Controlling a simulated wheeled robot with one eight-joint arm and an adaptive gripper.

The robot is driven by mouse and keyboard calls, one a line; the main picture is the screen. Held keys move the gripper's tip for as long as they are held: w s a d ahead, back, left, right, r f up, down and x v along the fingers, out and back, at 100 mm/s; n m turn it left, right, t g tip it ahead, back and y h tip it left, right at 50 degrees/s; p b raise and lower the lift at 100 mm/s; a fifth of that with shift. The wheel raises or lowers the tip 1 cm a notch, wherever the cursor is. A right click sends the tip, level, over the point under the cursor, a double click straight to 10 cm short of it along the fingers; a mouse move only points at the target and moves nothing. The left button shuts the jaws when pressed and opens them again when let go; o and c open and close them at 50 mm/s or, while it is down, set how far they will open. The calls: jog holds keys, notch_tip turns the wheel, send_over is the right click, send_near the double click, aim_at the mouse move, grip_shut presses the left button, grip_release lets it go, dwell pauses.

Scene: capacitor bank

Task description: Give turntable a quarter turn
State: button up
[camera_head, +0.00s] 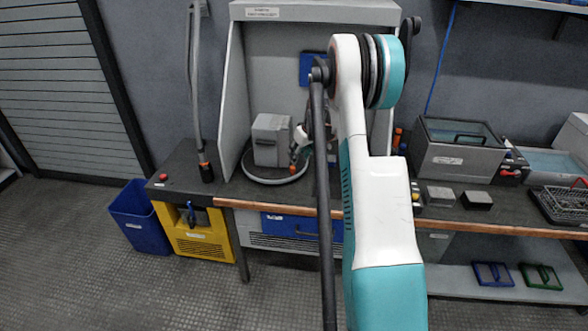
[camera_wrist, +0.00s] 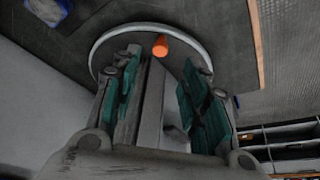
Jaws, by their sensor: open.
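The turntable (camera_head: 262,181) is a round dark disc with a pale rim, inside the grey booth on the bench. A grey box (camera_head: 271,140) stands on it. In the wrist view the turntable (camera_wrist: 122,38) fills the upper middle, and an upright orange peg (camera_wrist: 160,46) stands near its rim. My gripper (camera_wrist: 163,68) is open and empty, its green-padded fingers pointing at the disc on either side of the peg's line. In the head view my gripper (camera_head: 302,142) is beside the box's right side, partly hidden by my arm. Whether a finger touches the peg cannot be told.
The booth's side wall (camera_head: 234,100) stands close on the left. A red button (camera_head: 163,177) and an upright hose (camera_head: 196,90) are left of it. A lidded grey case (camera_head: 455,160) and small blocks (camera_head: 440,196) are on the bench to the right.

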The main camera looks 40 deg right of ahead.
aim_at(293, 168)
jog(key=b+x, duration=0.2)
jog(key=x, duration=0.7)
grip_shut()
